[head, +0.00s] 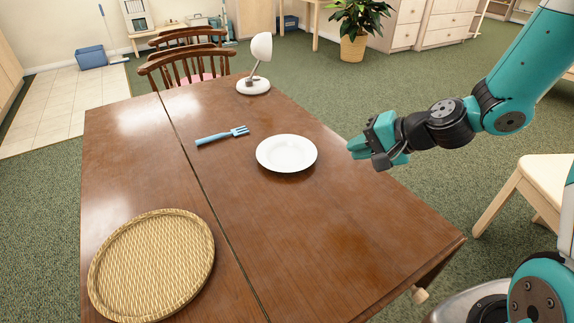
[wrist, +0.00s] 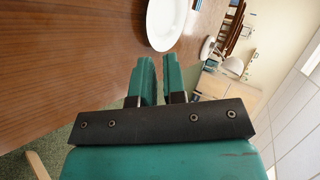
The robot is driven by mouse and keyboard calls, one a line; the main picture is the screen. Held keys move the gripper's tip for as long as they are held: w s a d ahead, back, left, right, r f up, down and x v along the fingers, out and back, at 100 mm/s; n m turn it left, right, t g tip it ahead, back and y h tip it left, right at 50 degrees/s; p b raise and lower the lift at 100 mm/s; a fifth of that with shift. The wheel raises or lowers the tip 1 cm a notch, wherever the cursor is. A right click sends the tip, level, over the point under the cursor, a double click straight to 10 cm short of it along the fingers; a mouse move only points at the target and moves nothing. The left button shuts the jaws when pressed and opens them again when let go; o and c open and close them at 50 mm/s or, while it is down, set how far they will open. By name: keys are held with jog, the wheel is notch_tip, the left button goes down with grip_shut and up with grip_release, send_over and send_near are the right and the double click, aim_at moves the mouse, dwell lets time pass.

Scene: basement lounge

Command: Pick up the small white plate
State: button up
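The small white plate (head: 287,153) lies flat on the brown wooden table (head: 300,235), near its right edge in the head view. It also shows at the top of the wrist view (wrist: 166,22), cut off by the frame. My teal gripper (head: 358,150) is in the air just right of the plate, pointing towards it and apart from it. In the wrist view its two fingers (wrist: 159,62) stand a narrow gap apart, with nothing between them.
A white lamp (head: 256,65) stands at the table's far end, by wooden chairs (head: 190,68). A round woven tray (head: 152,265) lies front left. The table's front right is clear. A pale stool (head: 530,190) stands right.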

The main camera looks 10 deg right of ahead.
jog(key=w+d+f+m+t, duration=0.1)
jog(key=w+d+f+m, duration=0.1)
jog(key=d+f+m, duration=0.15)
send_near(311, 161)
jog(key=shift+w+a+f+n+h, duration=0.45)
jog(key=shift+w+a+f, duration=0.4)
jog(key=shift+w, duration=0.15)
jog(key=shift+p+x, duration=0.3)
jog(key=shift+x, duration=2.8)
jog(key=shift+s+a, duration=0.15)
jog(key=shift+a, duration=0.05)
jog(key=shift+c, duration=0.3)
grip_shut()
jog(key=shift+r, duration=0.15)
